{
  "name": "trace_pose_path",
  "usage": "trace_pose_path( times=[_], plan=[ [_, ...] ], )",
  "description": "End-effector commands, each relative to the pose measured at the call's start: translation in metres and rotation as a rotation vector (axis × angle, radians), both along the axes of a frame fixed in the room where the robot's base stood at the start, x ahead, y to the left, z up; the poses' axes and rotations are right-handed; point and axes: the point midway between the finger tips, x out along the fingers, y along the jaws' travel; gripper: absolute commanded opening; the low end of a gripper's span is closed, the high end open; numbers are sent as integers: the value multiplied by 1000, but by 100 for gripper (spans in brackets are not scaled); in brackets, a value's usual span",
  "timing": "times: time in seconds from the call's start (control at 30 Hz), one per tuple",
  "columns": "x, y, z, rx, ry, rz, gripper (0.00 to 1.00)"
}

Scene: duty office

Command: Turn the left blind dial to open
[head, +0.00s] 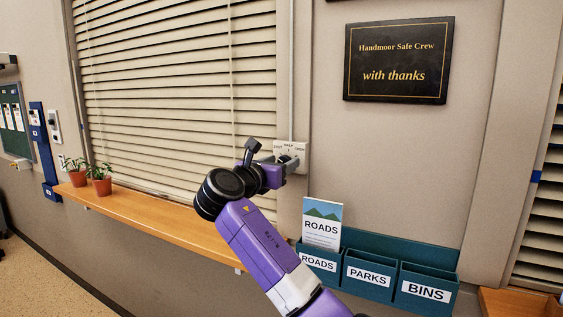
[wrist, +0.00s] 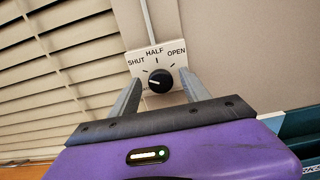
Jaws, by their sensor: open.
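The blind dial is a round black knob (wrist: 160,81) on a white plate (wrist: 142,56) marked SHUT, HALF and OPEN. Its pale pointer mark faces left, on the SHUT side. In the head view the plate (head: 302,151) is on the wall right of the blind, and my gripper partly hides the knob. My gripper (wrist: 162,84) is open, one finger on each side of the knob in the wrist view. I cannot tell whether either finger touches it. My gripper also shows in the head view (head: 286,163). The blind (head: 180,90) has tilted slats with dark gaps.
A wooden sill (head: 150,213) with two potted plants (head: 101,179) runs below the blind. A teal leaflet rack (head: 420,262) hangs below right of the plate. A black plaque (head: 398,60) is above right. The wall between them is clear.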

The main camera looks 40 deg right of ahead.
Motion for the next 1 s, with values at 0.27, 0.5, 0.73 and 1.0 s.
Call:
trace_pose_path(
  times=[0.27, 0.5, 0.73, 1.0],
  plan=[
    [3, -5, 0, 1, -2, 1, 54],
    [3, -5, 0, 1, -2, 1, 23],
    [2, -5, 0, 1, -3, 1, 0],
    [2, -5, 1, 29, -52, 1, 0]
  ],
)
